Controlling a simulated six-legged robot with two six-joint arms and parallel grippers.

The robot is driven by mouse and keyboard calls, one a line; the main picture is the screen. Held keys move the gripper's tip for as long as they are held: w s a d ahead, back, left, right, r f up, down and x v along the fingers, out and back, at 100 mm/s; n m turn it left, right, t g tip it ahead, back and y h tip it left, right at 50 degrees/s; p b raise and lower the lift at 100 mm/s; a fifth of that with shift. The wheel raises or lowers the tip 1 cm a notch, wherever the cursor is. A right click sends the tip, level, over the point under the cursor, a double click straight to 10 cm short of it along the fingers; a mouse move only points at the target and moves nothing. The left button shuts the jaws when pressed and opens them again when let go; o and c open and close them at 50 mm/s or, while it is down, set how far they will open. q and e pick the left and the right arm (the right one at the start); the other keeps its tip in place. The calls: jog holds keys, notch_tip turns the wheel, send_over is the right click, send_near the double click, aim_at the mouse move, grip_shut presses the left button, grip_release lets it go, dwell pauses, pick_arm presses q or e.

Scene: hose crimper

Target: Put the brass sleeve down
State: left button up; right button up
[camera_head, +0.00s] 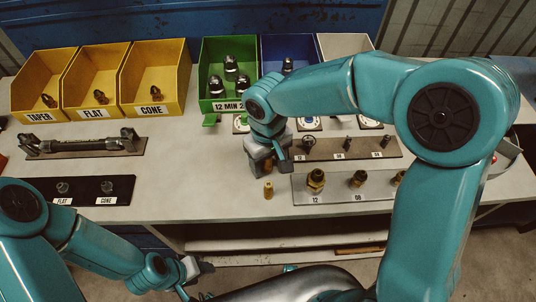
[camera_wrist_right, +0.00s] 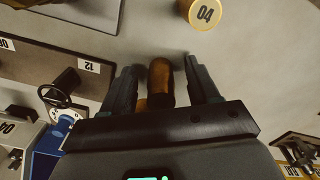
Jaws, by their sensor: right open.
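The brass sleeve (camera_wrist_right: 161,82) stands between the fingers of my right gripper (camera_wrist_right: 162,88) in the right wrist view. The fingers are open, with a gap seen beside the sleeve. In the head view my right gripper (camera_head: 269,168) is low over the bench, left of the fittings tray, and largely hides the sleeve. A small brass cylinder (camera_head: 268,190) stands on the bench just in front of it; its top, marked 04 (camera_wrist_right: 204,12), shows in the right wrist view. My left gripper (camera_head: 196,268) is low at the front, off the bench; its jaws are unclear.
A grey tray (camera_head: 335,195) with brass fittings lies right of my right gripper, with a brown valve board (camera_head: 385,150) behind it. Yellow bins (camera_head: 155,75), a green bin (camera_head: 216,105) and a blue bin (camera_head: 270,45) line the back.

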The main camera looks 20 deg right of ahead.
notch_tip(320, 180, up, 12)
jog(key=shift+r+p, duration=0.15)
jog(key=shift+p, duration=0.2)
dwell(0.4)
